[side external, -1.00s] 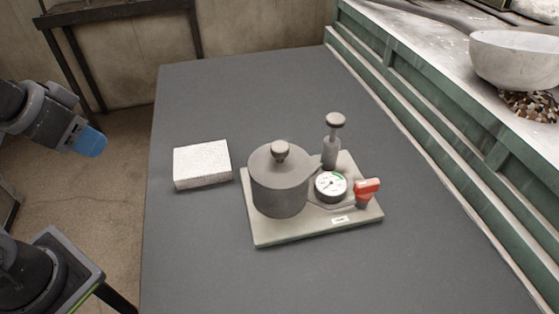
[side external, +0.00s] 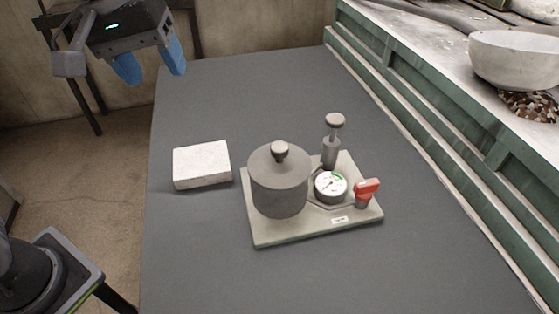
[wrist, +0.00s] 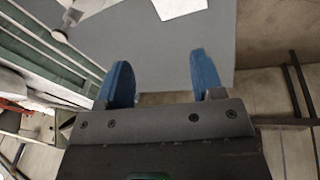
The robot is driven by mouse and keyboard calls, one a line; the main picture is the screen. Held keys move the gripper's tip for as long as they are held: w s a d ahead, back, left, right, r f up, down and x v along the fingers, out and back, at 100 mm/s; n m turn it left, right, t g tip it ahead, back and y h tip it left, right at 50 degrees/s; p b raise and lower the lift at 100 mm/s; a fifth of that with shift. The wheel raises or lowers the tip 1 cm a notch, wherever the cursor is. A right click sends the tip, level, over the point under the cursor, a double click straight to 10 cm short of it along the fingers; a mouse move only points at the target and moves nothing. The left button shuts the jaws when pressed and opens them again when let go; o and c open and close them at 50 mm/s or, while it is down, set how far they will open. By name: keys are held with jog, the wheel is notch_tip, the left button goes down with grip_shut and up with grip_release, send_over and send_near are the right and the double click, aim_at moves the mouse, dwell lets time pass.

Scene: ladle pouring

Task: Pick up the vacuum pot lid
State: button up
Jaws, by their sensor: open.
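The grey vacuum pot (side external: 279,193) stands on a pale base plate (side external: 290,233) in the middle of the table. Its flat round lid (side external: 263,162) with a small knob (side external: 280,149) sits on top of it. My gripper (side external: 148,68), with two blue fingers, is open and empty. It is up at the table's far left edge, well away from the lid. In the wrist view my gripper (wrist: 162,75) has its fingers spread with nothing between them. The pot lid cannot be made out in that view.
A gauge (side external: 330,187), a red-handled valve (side external: 366,190) and an upright pump (side external: 332,142) share the base plate. A white block (side external: 202,164) lies left of the pot. A bowl (side external: 515,60) rests on the right-hand ledge. The near table (side external: 340,275) is clear.

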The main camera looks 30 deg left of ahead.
jog(key=w+d+r+n+g, duration=0.1)
jog(key=w+d+n, duration=0.25)
jog(key=d, duration=0.35)
jog(key=n+g, duration=0.2)
jog(key=n, duration=0.2)
send_over(279, 146)
jog(key=f, duration=0.1)
jog(key=shift+y, duration=0.4)
notch_tip(279, 146, down, 8)
jog(key=shift+w+a+f, duration=0.1)
jog(key=shift+w+f, duration=0.05)
jog(key=shift+f, duration=2.7)
jog(key=shift+r, duration=0.1)
grip_shut()
